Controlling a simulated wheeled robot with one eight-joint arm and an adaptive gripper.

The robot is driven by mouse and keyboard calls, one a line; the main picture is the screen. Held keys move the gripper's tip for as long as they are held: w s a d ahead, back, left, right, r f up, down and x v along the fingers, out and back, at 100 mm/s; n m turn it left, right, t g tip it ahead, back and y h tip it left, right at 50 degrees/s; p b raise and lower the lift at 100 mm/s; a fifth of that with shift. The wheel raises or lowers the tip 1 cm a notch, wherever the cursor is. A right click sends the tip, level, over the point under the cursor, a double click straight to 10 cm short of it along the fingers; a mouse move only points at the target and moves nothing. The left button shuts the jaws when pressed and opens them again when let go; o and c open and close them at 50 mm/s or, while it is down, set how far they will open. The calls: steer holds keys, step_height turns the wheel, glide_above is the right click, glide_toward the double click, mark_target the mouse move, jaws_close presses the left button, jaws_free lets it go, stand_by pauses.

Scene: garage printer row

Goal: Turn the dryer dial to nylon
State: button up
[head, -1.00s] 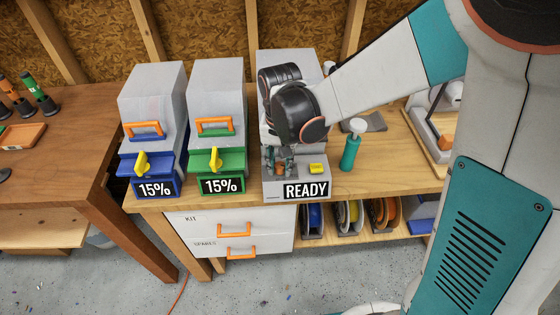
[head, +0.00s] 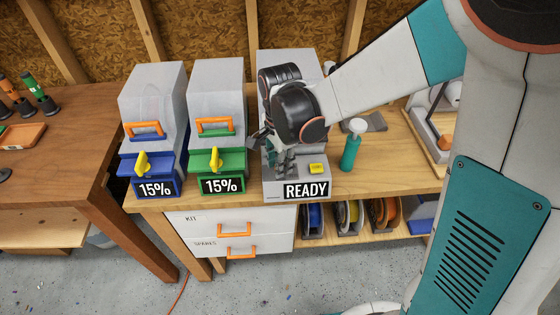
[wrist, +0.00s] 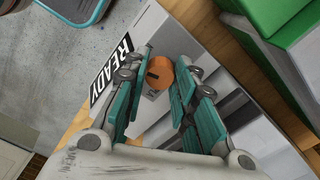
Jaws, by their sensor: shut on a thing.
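The grey dryer (head: 266,190) with the READY sign (head: 306,191) stands on the wooden bench. Its round orange dial (wrist: 160,73) shows between my fingertips in the wrist view, with a dark slot on its face. My gripper (head: 284,163) reaches down over the dryer's front, with its teal fingers on opposite sides of the dial and shut on it. It also shows in the wrist view (wrist: 158,82). In the head view the fingers hide the dial. The dial's setting marks, nylon included, cannot be read.
A yellow button (head: 317,168) sits right of my gripper on the dryer. A green-fronted unit (head: 222,162) and a blue-fronted one (head: 153,165), each reading 15%, stand to the left. A teal bottle with a white top (head: 350,152) stands close on the right.

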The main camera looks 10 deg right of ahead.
steer(key=shift+m, duration=1.5)
steer(key=o, duration=1.1)
